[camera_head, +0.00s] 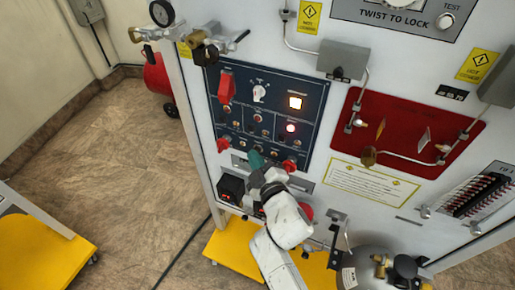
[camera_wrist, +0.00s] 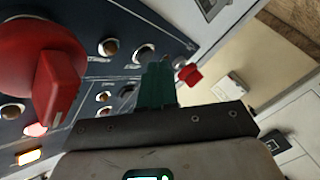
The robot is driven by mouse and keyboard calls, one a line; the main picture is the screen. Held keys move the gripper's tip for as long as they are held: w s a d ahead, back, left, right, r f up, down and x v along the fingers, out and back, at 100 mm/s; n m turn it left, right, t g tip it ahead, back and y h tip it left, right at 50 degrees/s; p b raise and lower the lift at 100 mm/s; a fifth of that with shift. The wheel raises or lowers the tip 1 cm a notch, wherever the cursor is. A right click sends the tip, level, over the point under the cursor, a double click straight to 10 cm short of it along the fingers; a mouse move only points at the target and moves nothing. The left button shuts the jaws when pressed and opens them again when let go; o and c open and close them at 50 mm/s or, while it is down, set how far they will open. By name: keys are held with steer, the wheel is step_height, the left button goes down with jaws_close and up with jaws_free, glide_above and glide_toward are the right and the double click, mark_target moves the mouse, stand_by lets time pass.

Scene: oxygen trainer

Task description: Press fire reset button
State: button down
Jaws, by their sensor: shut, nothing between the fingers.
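The dark blue control panel (camera_head: 265,75) stands on the white trainer front, with small round buttons, knobs and lamps. An amber square lamp (camera_head: 295,102) and a red round lamp (camera_head: 291,128) are lit. Several small round buttons show in the wrist view, one (camera_wrist: 108,47) between the large red knob (camera_wrist: 62,88) and my fingers. I cannot read which button is the fire reset. My gripper (camera_head: 255,160) has green fingers, shut and empty, in front of the panel's lower edge. In the wrist view the shut fingers (camera_wrist: 157,75) cover part of the panel; contact cannot be told.
A red handle (camera_head: 227,88) is at the panel's upper left. Small red knobs (camera_head: 222,144) sit along its lower edge. A red plate with piping (camera_head: 405,135) is to the right. A gas cylinder (camera_head: 372,268) stands below. Open floor (camera_head: 110,165) lies left.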

steer(key=shift+w+d, duration=0.15)
steer(key=shift+w, duration=0.2)
stand_by(0.7)
steer(key=shift+s, duration=0.15)
stand_by(0.3)
steer(key=shift+s+a, duration=0.25)
steer(key=shift+s, duration=0.35)
steer(key=shift+b, duration=0.3)
steer(key=s+b, duration=0.1)
steer(key=s+a+b, duration=0.1)
steer(key=s, duration=0.2)
steer(key=shift+s+a+b, duration=0.35)
steer(key=shift+b, duration=0.05)
steer(key=shift+d, duration=0.1)
